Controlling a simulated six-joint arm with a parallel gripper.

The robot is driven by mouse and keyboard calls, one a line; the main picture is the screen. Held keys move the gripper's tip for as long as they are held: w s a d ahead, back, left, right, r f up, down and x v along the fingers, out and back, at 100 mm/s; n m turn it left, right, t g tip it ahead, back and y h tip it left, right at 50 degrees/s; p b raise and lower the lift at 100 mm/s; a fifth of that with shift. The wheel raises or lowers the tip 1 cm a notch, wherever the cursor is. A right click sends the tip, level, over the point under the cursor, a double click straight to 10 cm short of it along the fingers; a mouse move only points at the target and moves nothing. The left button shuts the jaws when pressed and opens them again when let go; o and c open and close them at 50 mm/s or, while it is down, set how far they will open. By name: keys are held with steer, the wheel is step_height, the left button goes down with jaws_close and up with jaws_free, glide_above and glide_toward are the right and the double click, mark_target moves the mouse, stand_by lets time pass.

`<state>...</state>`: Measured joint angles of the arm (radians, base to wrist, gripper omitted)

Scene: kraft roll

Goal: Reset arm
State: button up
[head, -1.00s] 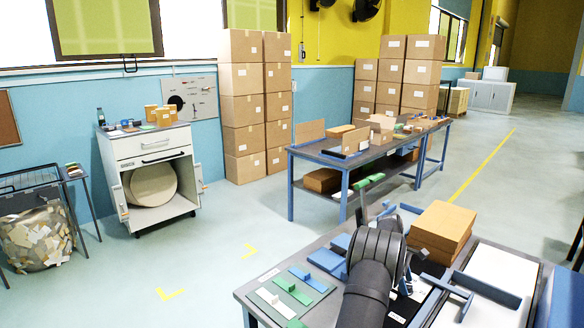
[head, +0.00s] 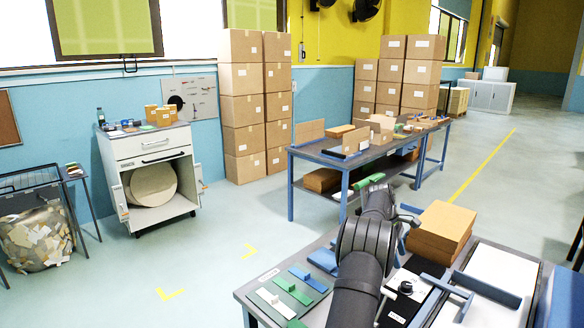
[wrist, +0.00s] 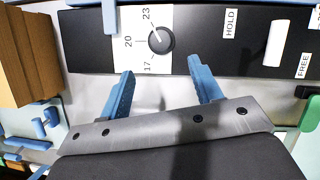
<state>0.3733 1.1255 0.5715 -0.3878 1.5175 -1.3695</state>
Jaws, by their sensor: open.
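My gripper (wrist: 161,70) shows in the wrist view with its two blue fingers spread apart and nothing between them. Its fingertips point toward a black panel (wrist: 100,40) with a dark round knob (wrist: 161,40). The knob sits on a white label reading 17, 20 and 23. The panel also bears the words HOLD and FREE. In the head view my arm rises from the bottom over the near bench, and my gripper cannot be made out clearly there. The knob (head: 405,287) shows just right of the arm.
A stack of brown cardboard (head: 440,225) stands on the near bench, right of my arm; its edge fills the wrist view's left side (wrist: 25,55). White, green and blue pieces lie on a green mat (head: 318,283) at left. A blue-framed bench (head: 330,165) stands behind.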

glide_toward(407, 285)
steer(key=x, duration=0.8)
steer(key=shift+w, duration=0.1)
steer(key=shift+d+f+n, duration=0.1)
steer(key=shift+f+n, duration=0.15)
steer(key=shift+n, duration=0.05)
steer(key=n, duration=0.1)
steer(key=n+t, duration=0.1)
steer(key=n, duration=0.1)
steer(key=n+t, duration=0.1)
steer(key=n, duration=0.1)
steer(key=shift+s, duration=0.25)
steer(key=n+t, duration=0.1)
steer(key=n, duration=0.2)
steer(key=n+t, duration=0.1)
steer(key=n, duration=0.2)
steer(key=shift+s+t, duration=0.15)
steer(key=shift+t, duration=0.15)
steer(key=shift+s+a+r+n, duration=0.1)
steer(key=shift+a+r+n, duration=0.1)
steer(key=shift+r, duration=0.4)
steer(key=shift+s+a+r+n, duration=0.1)
steer(key=shift+a+r, duration=0.1)
steer(key=shift+r, duration=0.4)
